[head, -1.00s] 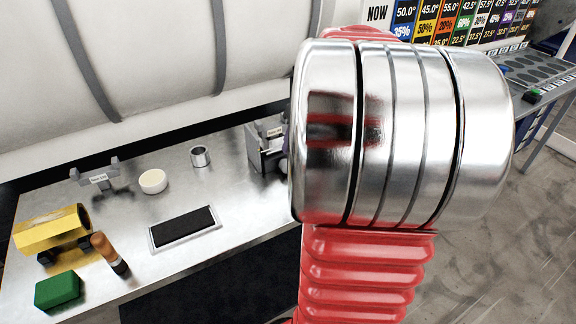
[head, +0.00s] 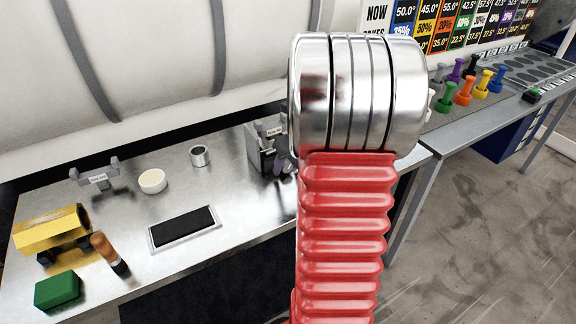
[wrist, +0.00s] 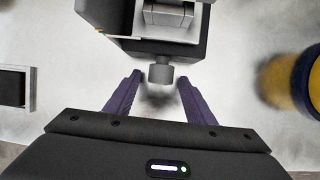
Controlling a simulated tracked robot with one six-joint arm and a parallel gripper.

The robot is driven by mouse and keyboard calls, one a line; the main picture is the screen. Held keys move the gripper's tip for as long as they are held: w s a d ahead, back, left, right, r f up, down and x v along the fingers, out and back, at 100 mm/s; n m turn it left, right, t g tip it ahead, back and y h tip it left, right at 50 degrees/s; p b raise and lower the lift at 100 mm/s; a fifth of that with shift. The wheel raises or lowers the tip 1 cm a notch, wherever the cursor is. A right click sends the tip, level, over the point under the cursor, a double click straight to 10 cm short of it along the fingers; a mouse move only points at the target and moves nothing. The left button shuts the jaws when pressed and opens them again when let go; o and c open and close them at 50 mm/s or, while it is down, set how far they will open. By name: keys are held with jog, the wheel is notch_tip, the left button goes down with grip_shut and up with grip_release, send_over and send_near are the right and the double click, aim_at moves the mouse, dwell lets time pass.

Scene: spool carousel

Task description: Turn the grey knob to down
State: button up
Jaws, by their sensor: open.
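The grey knob (wrist: 160,74) sticks out from the near side of a dark grey block-shaped device (wrist: 110,22) at the top middle of the wrist view. My gripper (wrist: 158,84) is open, with one purple finger on each side of the knob and a gap visible on both sides.
A blurred yellow and dark blue round object (wrist: 298,82) lies right of my gripper.

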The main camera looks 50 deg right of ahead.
jog(key=shift+f, duration=0.1)
jog(key=shift+c, duration=0.4)
jog(key=c, duration=1)
jog(key=shift+a+f+n+g+h, duration=0.1)
jog(key=shift+a+n+g+h, duration=0.1)
jog(key=shift+h, duration=0.5)
jog(key=shift+a+n+g+h, duration=0.1)
jog(key=shift+g+h, duration=0.1)
jog(key=shift+h, duration=0.5)
jog(key=o, duration=1.1)
jog(key=shift+d, duration=0.1)
jog(key=shift+v, duration=6.9)
